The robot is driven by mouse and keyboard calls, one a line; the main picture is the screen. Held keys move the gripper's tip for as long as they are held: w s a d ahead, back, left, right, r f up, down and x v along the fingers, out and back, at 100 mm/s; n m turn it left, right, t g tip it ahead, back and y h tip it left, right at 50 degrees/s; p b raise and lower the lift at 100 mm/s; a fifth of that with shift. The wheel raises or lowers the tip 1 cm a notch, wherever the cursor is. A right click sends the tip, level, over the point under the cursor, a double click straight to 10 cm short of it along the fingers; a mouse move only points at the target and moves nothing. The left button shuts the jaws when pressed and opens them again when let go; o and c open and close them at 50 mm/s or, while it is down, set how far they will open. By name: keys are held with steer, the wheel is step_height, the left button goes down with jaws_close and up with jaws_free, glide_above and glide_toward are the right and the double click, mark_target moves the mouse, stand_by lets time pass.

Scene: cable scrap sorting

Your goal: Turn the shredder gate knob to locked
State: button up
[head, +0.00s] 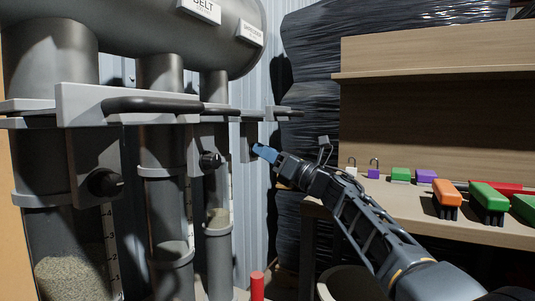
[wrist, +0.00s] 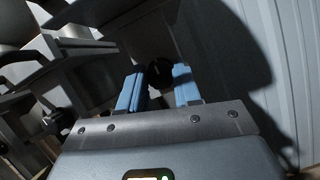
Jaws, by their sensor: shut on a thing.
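The shredder gate knob (wrist: 160,74) is a dark round knob between my blue fingers in the wrist view. My gripper (head: 264,153) is shut on it, at the rightmost gate beside the corrugated wall; the fingers also show in the wrist view (wrist: 159,88). In the head view the fingers cover this knob, and a grey gate plate (head: 249,138) shows just left of them. The white label above (head: 250,31) is too small to read surely. Whether the knob points to locked cannot be told.
Two other black knobs, on the left gate (head: 103,183) and middle gate (head: 209,160), stand left of my gripper. Black gate handles (head: 150,104) jut out above. A wooden bench (head: 460,229) with padlocks and coloured brushes stands right. A red post (head: 257,285) stands below.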

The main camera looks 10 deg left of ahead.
steer(key=shift+r+p, duration=0.1)
steer(key=shift+p, duration=0.3)
steer(key=m+h+p, duration=0.2)
steer(key=m+p, duration=0.5)
steer(key=p, duration=0.3)
steer(key=m+t+h+p, duration=0.1)
steer(key=m+h+p, duration=0.2)
steer(key=m+p, duration=0.3)
steer(key=m+h+p, duration=0.2)
steer(key=m+p, duration=0.5)
steer(key=p, duration=0.7)
steer(key=shift+r+m+h, duration=0.15)
steer(key=shift+m+h, duration=0.15)
steer(key=shift+h, duration=0.1)
steer(key=shift+d, duration=0.1)
steer(key=o, duration=1.1)
steer(key=shift+c, duration=0.2)
steer(key=shift+s, duration=0.1)
